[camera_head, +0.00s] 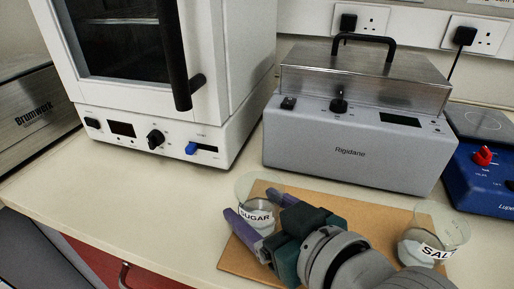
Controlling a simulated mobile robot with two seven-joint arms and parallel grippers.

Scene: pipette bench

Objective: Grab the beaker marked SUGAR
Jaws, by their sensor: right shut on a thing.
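The beaker marked SUGAR (259,187) is clear, with a white label and pale contents low inside. It stands upright at the back left of a brown board (310,191). My right gripper (250,204) comes in from the lower right, and its purple fingers lie on either side of the beaker, shut on it. The fingers and the gripper body hide part of the beaker's lower wall. Whether its base touches the board cannot be told. A second clear beaker marked SALT (443,224) stands on the right of the board. My left gripper is not in view.
A white oven (190,130) stands behind at the left and a grey Rigidane bath (350,150) behind the board. A blue hotplate (484,172) stands at the right. The bench (120,190) left of the board is clear; its front edge runs along the lower left.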

